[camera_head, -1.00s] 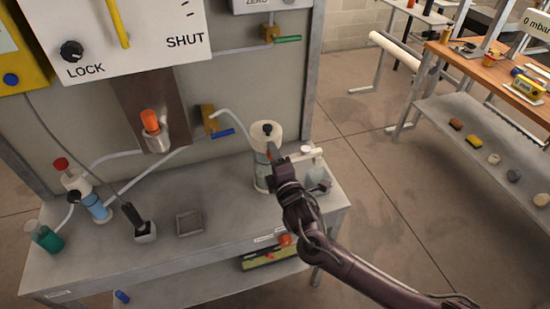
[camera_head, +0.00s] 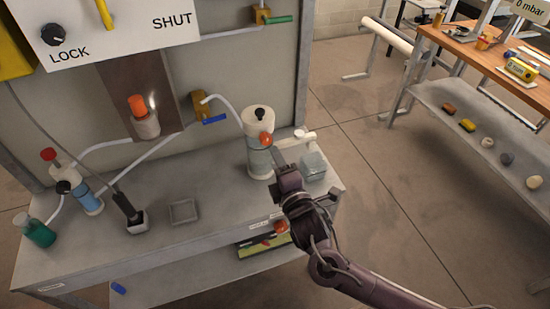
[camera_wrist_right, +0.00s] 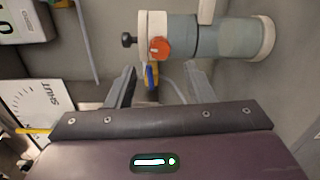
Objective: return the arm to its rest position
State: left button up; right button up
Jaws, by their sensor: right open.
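My right arm reaches in from the lower right in the head view. Its gripper (camera_head: 303,172) is open and empty, in front of and to the right of a white and grey-blue cylinder. In the right wrist view the two fingers (camera_wrist_right: 160,77) stand apart with nothing between them. The cylinder (camera_head: 259,158) has a black top knob and an orange side knob; it also shows in the right wrist view (camera_wrist_right: 210,37), lying sideways in the picture, beyond the fingertips. My left gripper is not in view.
The grey bench (camera_head: 225,205) holds a small square tray (camera_head: 183,211), a clear container (camera_head: 314,166) close to the gripper, and bottles at left. A panel marked LOCK and SHUT (camera_head: 120,30) stands behind. Open floor (camera_head: 400,200) lies to the right, before a wooden-topped bench (camera_head: 480,60).

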dwell(0.4)
jog(key=s+d+f+m+g+h, duration=0.3)
jog(key=s+d+m+g, duration=0.4)
jog(key=s+d+m, duration=0.4)
jog(key=s+d+f+m+g+h, duration=0.25)
jog(key=s+d+m+g, duration=0.35)
jog(key=s+m, duration=0.5)
notch_tip(320, 180, down, 28)
jog(key=s+n+g, duration=0.2)
jog(key=s+d+f, duration=0.3)
jog(key=s+f, duration=1.7)
jog(key=shift+s+d+f+g, duration=0.2)
jog(key=shift+g, duration=0.2)
